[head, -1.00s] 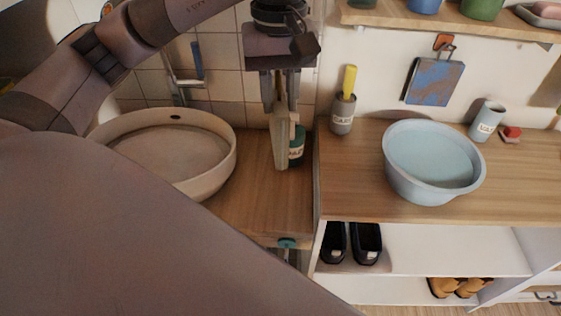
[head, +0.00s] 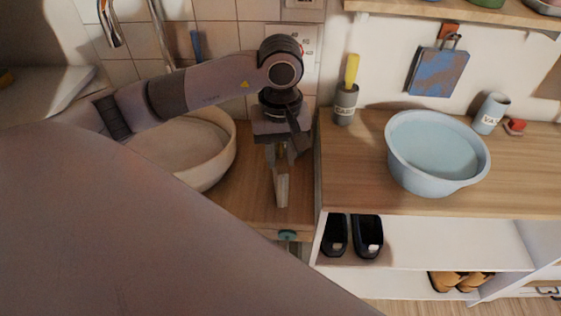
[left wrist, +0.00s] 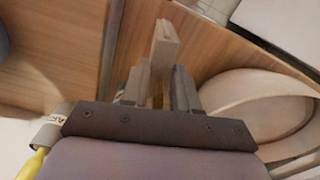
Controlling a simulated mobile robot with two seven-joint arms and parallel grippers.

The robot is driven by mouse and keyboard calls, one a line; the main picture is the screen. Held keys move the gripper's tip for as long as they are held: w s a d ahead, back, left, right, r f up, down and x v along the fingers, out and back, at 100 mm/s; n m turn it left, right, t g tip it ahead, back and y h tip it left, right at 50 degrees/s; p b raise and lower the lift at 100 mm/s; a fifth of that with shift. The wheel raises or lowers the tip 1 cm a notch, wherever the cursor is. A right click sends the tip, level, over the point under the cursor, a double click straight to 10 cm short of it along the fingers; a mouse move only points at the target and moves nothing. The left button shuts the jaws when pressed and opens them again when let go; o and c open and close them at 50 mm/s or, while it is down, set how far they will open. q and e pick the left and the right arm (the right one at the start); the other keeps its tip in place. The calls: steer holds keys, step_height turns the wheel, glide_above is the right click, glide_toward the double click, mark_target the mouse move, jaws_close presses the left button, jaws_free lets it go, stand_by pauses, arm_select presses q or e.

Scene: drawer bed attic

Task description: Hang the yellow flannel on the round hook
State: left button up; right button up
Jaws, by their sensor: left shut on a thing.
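My left gripper (head: 279,158) is shut on a thin, flat, pale cream piece, which I take for the yellow flannel (head: 281,191), seen nearly edge-on. It points down in front of the gripper, over the wooden counter left of the white shelf unit. In the left wrist view the flannel (left wrist: 164,45) sticks out from between the fingers (left wrist: 161,90). No round hook can be made out now. A hook with a red-orange square plate (head: 450,33) on the right wall bears a blue patterned flannel (head: 437,72). My right gripper is not in view.
A round beige basin (head: 216,165) stands left of my gripper, with a tap (head: 110,24) behind. To the right are a dark can with a yellow handle (head: 351,70), a pale blue tub (head: 397,165) and a cup (head: 491,113). A wall shelf (head: 400,8) overhangs them.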

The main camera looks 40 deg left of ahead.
arm_select(q)
step_height(320, 180, down, 3)
steer(key=shift+c, duration=0.3)
steer(key=o, duration=0.8)
steer(key=r, duration=0.3)
steer(key=r+b, duration=0.1)
steer(key=r, duration=0.1)
steer(key=shift+s+a+r, duration=0.2)
steer(key=shift+s+a, duration=0.1)
steer(key=shift+r, duration=0.75)
steer(key=shift+s, duration=0.15)
